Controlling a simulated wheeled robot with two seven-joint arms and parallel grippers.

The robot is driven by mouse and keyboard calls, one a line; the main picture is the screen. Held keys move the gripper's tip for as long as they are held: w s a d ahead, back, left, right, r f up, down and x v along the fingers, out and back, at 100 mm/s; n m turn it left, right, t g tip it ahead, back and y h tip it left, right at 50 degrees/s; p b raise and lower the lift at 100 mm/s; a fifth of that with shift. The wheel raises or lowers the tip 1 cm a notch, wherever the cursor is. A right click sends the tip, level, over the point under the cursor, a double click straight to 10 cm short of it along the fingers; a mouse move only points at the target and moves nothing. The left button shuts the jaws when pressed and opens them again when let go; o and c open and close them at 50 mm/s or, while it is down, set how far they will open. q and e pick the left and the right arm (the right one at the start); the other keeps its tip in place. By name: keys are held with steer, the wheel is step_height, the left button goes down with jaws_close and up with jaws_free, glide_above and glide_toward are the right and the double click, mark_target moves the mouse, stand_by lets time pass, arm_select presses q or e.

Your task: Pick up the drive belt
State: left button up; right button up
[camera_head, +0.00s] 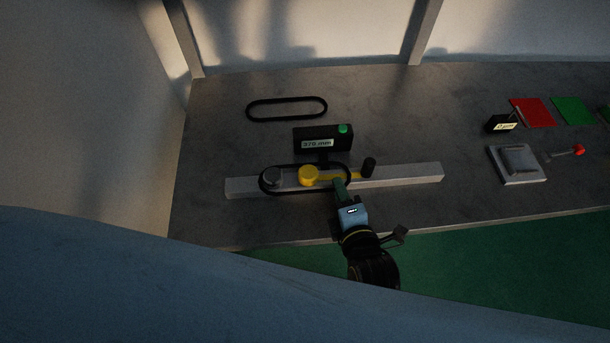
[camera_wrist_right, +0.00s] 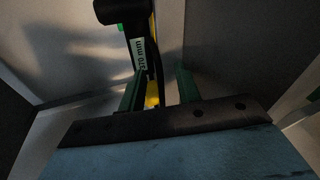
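A black drive belt (camera_head: 322,192) is looped around the grey pulley (camera_head: 271,176) and the yellow pulley (camera_head: 308,175) on the light bar. A second black belt (camera_head: 287,108) lies flat and empty at the back left of the bench. My right gripper (camera_head: 340,186) is at the right end of the looped belt, beside the yellow arm. In the right wrist view its two green fingers (camera_wrist_right: 160,88) stand apart. My left gripper is not in view.
A black box with a green button and display (camera_head: 322,139) stands behind the bar (camera_head: 410,173). A black knob (camera_head: 369,167) rises at the yellow arm's end. A grey press plate (camera_head: 517,163), red-tipped lever (camera_head: 579,151), red mat (camera_head: 532,112) and green mat (camera_head: 573,110) are at the right.

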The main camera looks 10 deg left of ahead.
jaws_close()
steer(key=shift+r, duration=0.15)
